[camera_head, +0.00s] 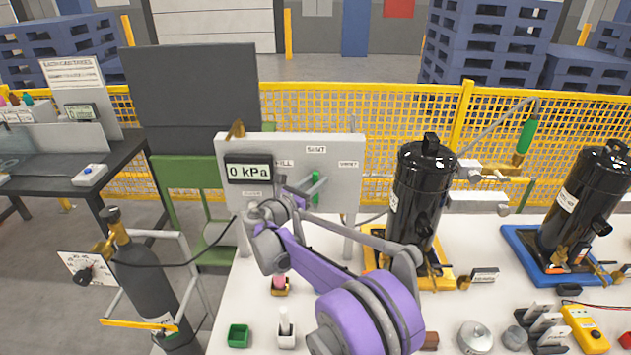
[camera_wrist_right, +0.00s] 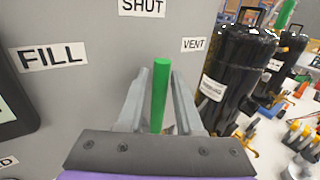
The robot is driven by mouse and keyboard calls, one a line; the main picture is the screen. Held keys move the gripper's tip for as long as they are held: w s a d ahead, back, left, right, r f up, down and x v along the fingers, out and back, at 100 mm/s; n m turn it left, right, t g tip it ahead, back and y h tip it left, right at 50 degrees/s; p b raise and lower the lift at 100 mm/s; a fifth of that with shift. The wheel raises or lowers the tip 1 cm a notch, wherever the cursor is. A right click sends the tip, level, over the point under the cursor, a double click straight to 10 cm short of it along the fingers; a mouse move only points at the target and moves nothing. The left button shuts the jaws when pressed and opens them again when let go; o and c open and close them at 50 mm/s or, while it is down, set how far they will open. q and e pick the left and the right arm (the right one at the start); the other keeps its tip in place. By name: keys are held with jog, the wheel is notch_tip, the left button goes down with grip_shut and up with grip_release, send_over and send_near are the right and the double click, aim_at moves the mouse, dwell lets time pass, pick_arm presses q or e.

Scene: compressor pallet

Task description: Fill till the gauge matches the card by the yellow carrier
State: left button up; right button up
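A grey panel (camera_head: 340,150) carries a gauge (camera_head: 248,170) reading 0 kPa and FILL, SHUT and VENT labels. Its green lever handle (camera_wrist_right: 160,95) points up towards the SHUT label (camera_wrist_right: 142,6) in the right wrist view. My right gripper (camera_wrist_right: 160,85) is at the panel with one finger on each side of the handle. Narrow gaps show between fingers and handle, so it looks open around it. A black compressor (camera_head: 422,195) stands on the yellow carrier (camera_head: 440,280). A small card (camera_head: 485,275) stands beside that carrier; its writing is too small to read. My left gripper is not in view.
A second black compressor (camera_head: 585,205) stands on a blue carrier (camera_head: 525,255) at the right. A dark gas cylinder (camera_head: 145,280) stands at the left with a hose to the panel. Small parts and a yellow meter (camera_head: 585,328) lie on the white table's front.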

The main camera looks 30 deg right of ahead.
grip_shut()
dwell(1.4)
